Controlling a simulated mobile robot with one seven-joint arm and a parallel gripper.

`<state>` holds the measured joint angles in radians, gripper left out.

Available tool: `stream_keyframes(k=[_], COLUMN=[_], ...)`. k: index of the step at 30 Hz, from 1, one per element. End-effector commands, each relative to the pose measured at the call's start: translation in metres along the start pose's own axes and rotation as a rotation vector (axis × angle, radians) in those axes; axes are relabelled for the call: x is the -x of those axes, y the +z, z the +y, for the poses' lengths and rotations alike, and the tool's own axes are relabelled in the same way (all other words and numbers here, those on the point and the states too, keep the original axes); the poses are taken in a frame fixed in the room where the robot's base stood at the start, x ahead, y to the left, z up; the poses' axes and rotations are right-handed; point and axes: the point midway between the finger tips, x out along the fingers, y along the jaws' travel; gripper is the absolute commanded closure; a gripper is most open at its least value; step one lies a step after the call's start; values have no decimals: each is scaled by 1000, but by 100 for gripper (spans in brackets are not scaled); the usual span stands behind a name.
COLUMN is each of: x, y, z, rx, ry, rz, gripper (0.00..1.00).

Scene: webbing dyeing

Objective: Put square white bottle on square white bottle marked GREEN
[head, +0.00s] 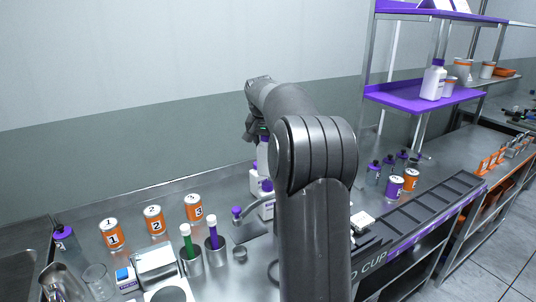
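My gripper (262,135) is at the back of the steel counter, pointing down and partly hidden behind my own arm. A white bottle (263,156) is directly below it, upright, its top at the gripper. The fingers are too small and covered to show whether they grip it. No GREEN marking is legible, and my arm hides the area to the right.
Orange-and-white cans numbered 1 (111,234), 2 (154,220) and 3 (194,208) stand to the left. A purple shelf (405,97) with another white bottle (433,82) is at right.

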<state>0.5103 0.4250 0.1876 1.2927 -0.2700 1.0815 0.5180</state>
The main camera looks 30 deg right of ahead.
Motion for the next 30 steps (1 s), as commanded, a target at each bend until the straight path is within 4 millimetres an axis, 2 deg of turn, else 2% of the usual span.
stream_keyframes(k=[9, 19, 20, 27, 30], x=[-35, -37, -38, -38, -38], y=[15, 16, 16, 16, 16], z=[1, 0, 0, 0, 1], rx=[0, 0, 1, 0, 0], ry=[0, 0, 1, 0, 1], rz=[-1, 0, -2, -1, -1], gripper=[82, 82, 45, 25, 24])
